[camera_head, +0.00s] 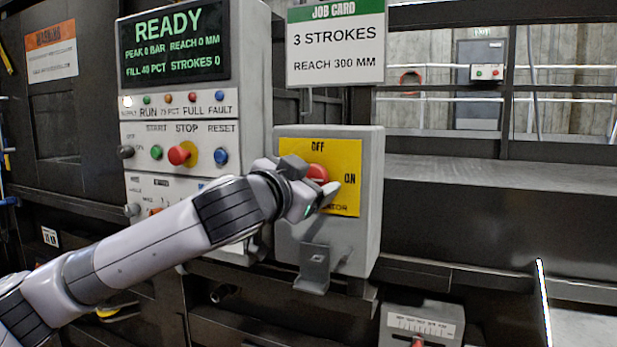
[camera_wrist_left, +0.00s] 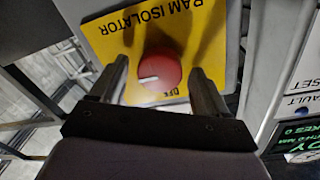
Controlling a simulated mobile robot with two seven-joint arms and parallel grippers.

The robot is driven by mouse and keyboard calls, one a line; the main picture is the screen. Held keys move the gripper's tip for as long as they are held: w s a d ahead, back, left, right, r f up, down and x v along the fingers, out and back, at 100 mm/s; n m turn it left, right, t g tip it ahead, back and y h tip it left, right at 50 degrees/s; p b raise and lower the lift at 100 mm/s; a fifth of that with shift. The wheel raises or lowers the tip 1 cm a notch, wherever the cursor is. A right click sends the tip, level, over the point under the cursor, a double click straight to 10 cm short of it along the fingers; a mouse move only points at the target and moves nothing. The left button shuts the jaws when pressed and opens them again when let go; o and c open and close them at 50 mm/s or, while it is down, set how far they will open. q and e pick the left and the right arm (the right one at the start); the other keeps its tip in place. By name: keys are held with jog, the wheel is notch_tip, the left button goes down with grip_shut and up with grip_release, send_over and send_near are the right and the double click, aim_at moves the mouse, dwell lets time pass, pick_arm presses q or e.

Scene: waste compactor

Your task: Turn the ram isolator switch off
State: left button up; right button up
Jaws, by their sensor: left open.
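The ram isolator switch is a round red knob (camera_head: 317,173) on a yellow plate (camera_head: 347,197) fixed to a grey box. The plate reads OFF at the top and ON at the right in the head view. In the left wrist view the knob (camera_wrist_left: 160,73) shows whole, and its white mark points left, away from the OFF label at the bottom, toward the ON side. My left gripper (camera_head: 323,190) is open at the plate, with one finger on each side of the knob. Contact cannot be told. In the head view the gripper partly hides the knob and plate lettering.
Left of the box stands a control panel (camera_head: 229,149) with a red stop button (camera_head: 179,154), a blue reset button (camera_head: 221,155) and a READY display (camera_head: 175,43). A grey bracket (camera_head: 313,266) juts out below the isolator box. A job card (camera_head: 335,44) hangs above.

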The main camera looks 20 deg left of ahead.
pick_arm(q)
jog(key=c, duration=1)
jog(key=shift+c, duration=0.2)
jog(key=shift+f, duration=0.1)
jog(key=n+b, duration=0.1)
jog(key=n, duration=0.8)
jog(key=n+y+b, duration=0.1)
jog(key=n+b, duration=0.1)
jog(key=n, duration=0.7)
jog(key=shift+a+f+n+t, duration=0.1)
jog(key=shift+n+t, duration=0.2)
jog(key=shift+t, duration=0.1)
